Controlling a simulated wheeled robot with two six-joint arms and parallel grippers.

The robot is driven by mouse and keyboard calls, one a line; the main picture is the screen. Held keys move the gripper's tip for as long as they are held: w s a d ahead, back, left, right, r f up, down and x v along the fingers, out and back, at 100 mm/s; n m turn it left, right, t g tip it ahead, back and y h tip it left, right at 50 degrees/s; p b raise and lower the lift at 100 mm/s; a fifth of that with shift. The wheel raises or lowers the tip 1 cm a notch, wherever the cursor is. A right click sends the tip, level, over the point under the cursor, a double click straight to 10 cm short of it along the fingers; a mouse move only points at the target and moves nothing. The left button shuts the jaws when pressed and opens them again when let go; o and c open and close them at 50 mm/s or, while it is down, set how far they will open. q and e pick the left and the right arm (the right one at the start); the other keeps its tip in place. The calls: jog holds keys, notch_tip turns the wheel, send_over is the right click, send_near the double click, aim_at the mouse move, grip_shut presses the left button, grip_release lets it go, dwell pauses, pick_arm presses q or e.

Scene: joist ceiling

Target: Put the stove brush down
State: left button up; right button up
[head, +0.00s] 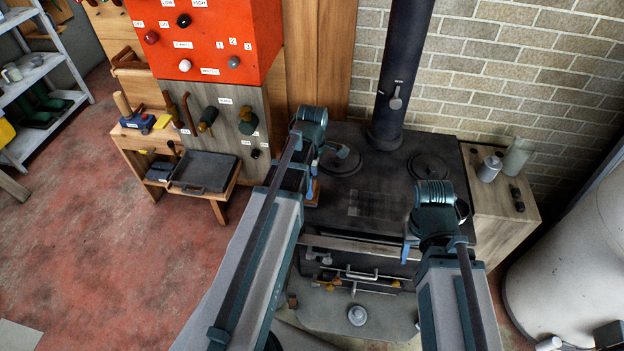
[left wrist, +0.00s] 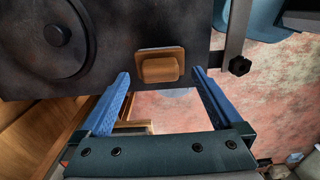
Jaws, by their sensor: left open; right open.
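A small brown wooden block, which looks like the stove brush (left wrist: 160,67), lies on the dark stove top (left wrist: 110,30) close to its edge. In the left wrist view my left gripper (left wrist: 161,74) is open, with one blue finger on each side of the block and a gap to both. In the head view my left gripper (head: 317,163) is at the left edge of the stove top (head: 375,200), where a bit of brown shows beside it. My right gripper (head: 408,250) is open over the stove's front right, partly hidden by its own wrist.
A black stovepipe (head: 397,80) rises from the back of the stove. A wooden side stand (head: 490,230) with a metal canister (head: 489,168) is at the right. A low wooden bench (head: 160,143) with a black tray (head: 203,172) stands left. The red floor (head: 80,220) is clear.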

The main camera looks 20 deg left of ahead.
pick_arm(q)
notch_tip(320, 180, up, 7)
jog(key=p, duration=0.6)
jog(key=s+d+m, duration=0.6)
jog(key=d+m, duration=0.4)
jog(key=m, duration=0.2)
jog(key=s+d+m+y, duration=0.1)
jog(key=s+d+m, duration=0.5)
jog(key=d+m, duration=0.4)
jog(key=m, duration=0.2)
jog(key=shift+d+m, duration=0.25)
jog(key=shift+m, duration=0.15)
jog(key=shift+c, duration=0.2)
